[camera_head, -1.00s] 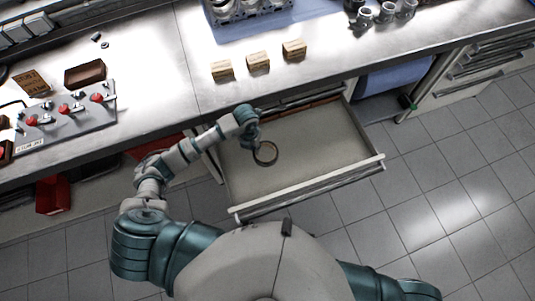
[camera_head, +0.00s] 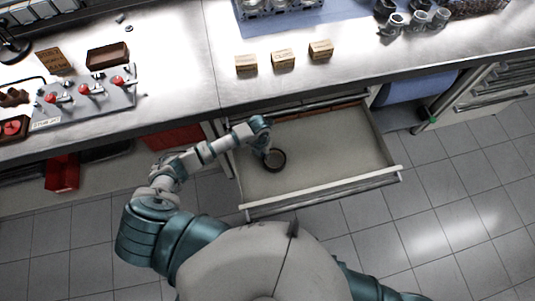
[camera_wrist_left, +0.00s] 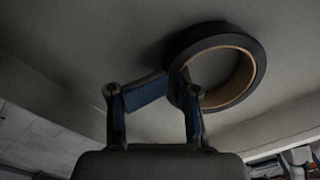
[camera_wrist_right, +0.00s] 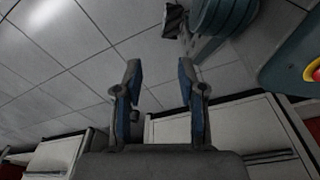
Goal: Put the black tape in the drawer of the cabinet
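The black tape (camera_head: 275,160) is a dark ring with a brown inner face, inside the open cabinet drawer (camera_head: 340,150), toward its left side. My left gripper (camera_head: 268,150) reaches down into the drawer at the tape. In the left wrist view its fingers (camera_wrist_left: 173,85) are closed in on the near left part of the ring of tape (camera_wrist_left: 255,65). The tape looks low over the drawer floor; I cannot tell if it touches. My right gripper (camera_wrist_right: 160,75) is open and empty, seen only in its wrist view, above the tiled floor.
The drawer's front panel (camera_head: 325,193) stands out over the tiled floor. Several small boxes (camera_head: 283,59) stand on the worktop above. A panel with red knobs (camera_head: 85,98) lies at the left. The rest of the drawer floor is clear.

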